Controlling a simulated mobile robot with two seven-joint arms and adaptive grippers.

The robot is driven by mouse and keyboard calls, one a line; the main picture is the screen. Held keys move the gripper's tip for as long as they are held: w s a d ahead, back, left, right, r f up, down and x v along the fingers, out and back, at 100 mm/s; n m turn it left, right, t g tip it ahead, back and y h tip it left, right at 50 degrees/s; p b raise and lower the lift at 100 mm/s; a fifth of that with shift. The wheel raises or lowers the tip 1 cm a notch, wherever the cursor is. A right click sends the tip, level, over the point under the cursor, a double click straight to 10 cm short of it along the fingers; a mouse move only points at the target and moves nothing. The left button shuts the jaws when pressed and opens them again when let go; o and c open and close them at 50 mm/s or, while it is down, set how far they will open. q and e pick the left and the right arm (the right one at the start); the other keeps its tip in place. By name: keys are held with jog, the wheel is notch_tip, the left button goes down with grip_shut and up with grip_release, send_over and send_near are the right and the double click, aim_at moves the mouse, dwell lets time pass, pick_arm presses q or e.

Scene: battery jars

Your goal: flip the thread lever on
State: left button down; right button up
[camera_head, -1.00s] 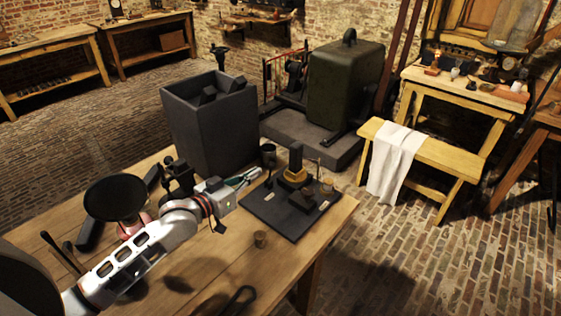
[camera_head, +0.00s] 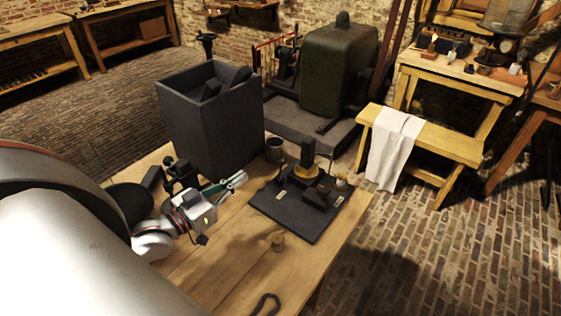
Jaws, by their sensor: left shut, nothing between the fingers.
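A flat dark board (camera_head: 298,222) lies on the wooden table near its right edge. On it stand a black upright post (camera_head: 307,153) with a brass-coloured ring (camera_head: 306,171) at its base, a small dark block (camera_head: 319,195) and thin rods. I cannot tell which part is the thread lever. My left gripper (camera_head: 241,177) is shut and empty, left of the board and apart from it, its fingers pointing right toward the post. My right gripper is not in view.
A tall dark open box (camera_head: 205,135) stands behind the left gripper, with a grey cup (camera_head: 274,150) beside it. The table front is mostly clear.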

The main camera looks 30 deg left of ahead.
pick_arm(q)
jog(key=w+d+f, duration=0.1)
jog(key=w, duration=0.5)
jog(key=w+d+f, duration=0.1)
jog(key=w, duration=0.5)
jog(key=shift+w+d+f, duration=0.25)
jog(key=shift+d+f, duration=0.05)
jog(key=shift+f, duration=0.05)
jog(key=shift+a, duration=0.1)
